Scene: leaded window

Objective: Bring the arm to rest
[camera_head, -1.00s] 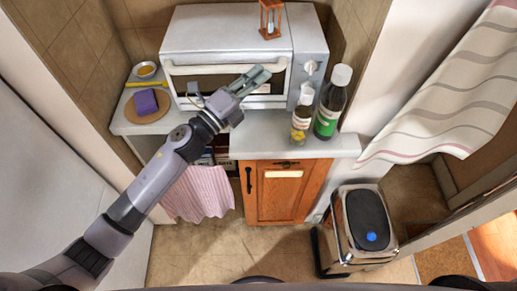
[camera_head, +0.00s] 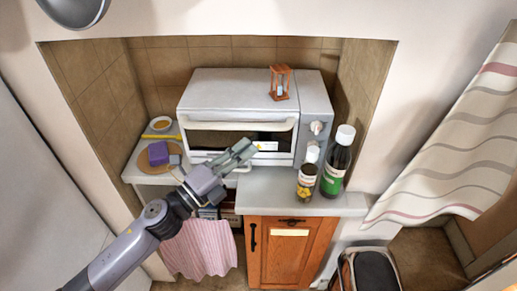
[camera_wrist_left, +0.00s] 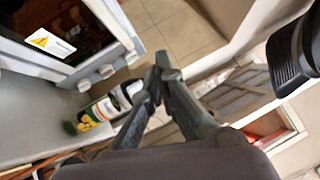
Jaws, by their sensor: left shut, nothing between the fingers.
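My left arm comes in from the lower left in the head view. Its gripper (camera_head: 240,153) is shut and empty, in front of the toaster oven's (camera_head: 238,92) door. In the left wrist view the fingers (camera_wrist_left: 158,68) come together with nothing between them. My right gripper is not in view.
A purple sponge (camera_head: 158,153) lies on a round board at left. An hourglass (camera_head: 280,82) stands on the oven. A pink towel (camera_head: 203,249) hangs below.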

